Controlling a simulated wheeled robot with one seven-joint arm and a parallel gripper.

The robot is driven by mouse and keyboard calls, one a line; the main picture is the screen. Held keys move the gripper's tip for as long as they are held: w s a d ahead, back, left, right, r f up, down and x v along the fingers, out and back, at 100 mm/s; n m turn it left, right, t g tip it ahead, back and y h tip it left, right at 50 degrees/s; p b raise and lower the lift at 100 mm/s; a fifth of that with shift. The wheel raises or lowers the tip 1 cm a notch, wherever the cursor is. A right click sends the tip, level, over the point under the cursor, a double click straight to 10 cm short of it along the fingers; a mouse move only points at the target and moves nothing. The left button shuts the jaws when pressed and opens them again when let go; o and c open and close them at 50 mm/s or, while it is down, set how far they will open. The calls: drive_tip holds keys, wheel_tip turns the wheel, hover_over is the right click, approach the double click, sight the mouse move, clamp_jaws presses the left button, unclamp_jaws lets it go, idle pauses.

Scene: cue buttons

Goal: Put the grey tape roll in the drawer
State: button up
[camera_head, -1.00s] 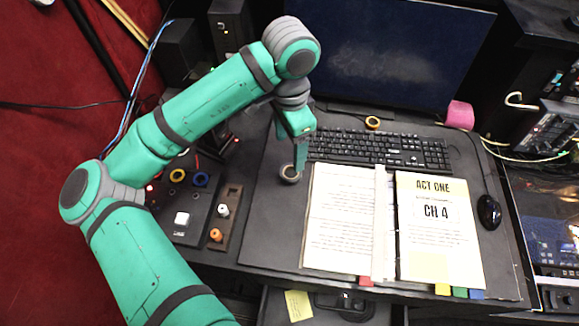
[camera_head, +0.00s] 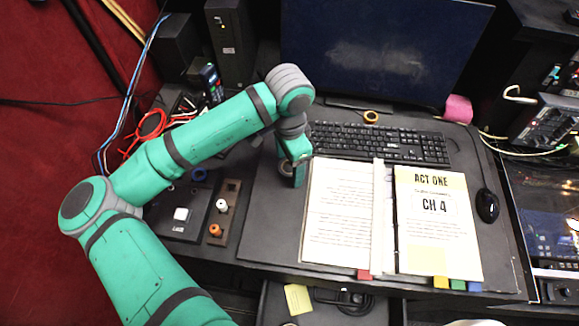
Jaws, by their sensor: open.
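The grey tape roll (camera_head: 285,169) lies on the desk just left of the open script binder, partly hidden by my gripper. My gripper (camera_head: 298,180) points down right at the roll, its fingers low over the desk. It is open. I cannot tell whether the fingers are around the roll or only beside it. The drawer (camera_head: 271,306) is pulled out below the desk's front edge, at the bottom of the view. A yellow note (camera_head: 298,301) and a dark coiled cable (camera_head: 345,301) lie in it.
The binder (camera_head: 340,215) lies close right of my gripper. A keyboard (camera_head: 385,143) and an orange-yellow tape roll (camera_head: 371,117) are behind it. A button panel (camera_head: 183,212) and a strip with white and orange knobs (camera_head: 228,212) stand left. Bare desk lies between strip and binder.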

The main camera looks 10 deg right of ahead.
drive_tip(key=c, duration=1.2)
